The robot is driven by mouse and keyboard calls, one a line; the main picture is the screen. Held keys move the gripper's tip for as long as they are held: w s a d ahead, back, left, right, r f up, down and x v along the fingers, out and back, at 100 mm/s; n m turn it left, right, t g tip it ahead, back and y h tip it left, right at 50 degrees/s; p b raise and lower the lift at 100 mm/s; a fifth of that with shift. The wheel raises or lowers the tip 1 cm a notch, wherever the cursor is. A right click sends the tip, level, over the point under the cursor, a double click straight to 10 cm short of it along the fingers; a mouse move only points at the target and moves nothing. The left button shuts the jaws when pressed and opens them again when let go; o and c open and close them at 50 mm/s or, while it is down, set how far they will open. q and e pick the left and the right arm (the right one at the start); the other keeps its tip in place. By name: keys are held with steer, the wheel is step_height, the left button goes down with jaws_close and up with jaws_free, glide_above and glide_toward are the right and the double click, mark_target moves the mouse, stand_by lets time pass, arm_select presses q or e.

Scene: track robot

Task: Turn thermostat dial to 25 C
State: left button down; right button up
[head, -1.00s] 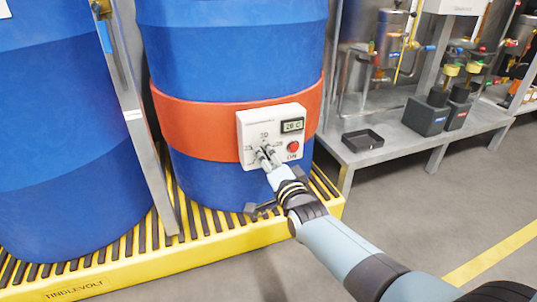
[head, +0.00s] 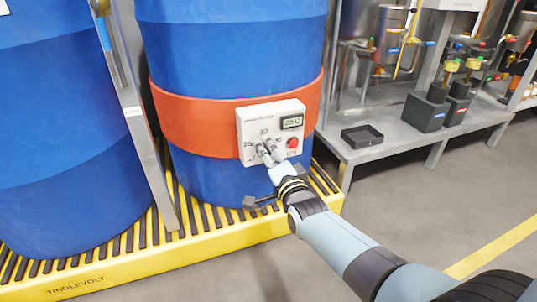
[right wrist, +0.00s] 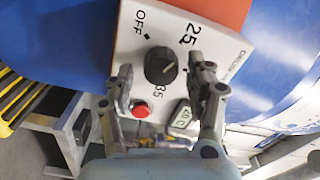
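The thermostat (head: 246,128) is a white box on the orange band around a blue drum. My right gripper (head: 266,153) is at the dial. In the right wrist view its fingers (right wrist: 161,75) are spread on either side of the dial, with gaps between them and it. The gripper's fingers partly hide the dial in the head view. My left gripper is not in view.
A red button (head: 292,142) is on the thermostat's lower right. The blue drum (head: 235,50) stands on a yellow slatted pallet (head: 190,252). A grey metal post (head: 150,165) stands left of it. A metal bench (head: 400,145) with a black tray (head: 362,136) is at right.

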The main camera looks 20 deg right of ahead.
steer(key=s, duration=1.2)
steer(key=shift+d, duration=0.2)
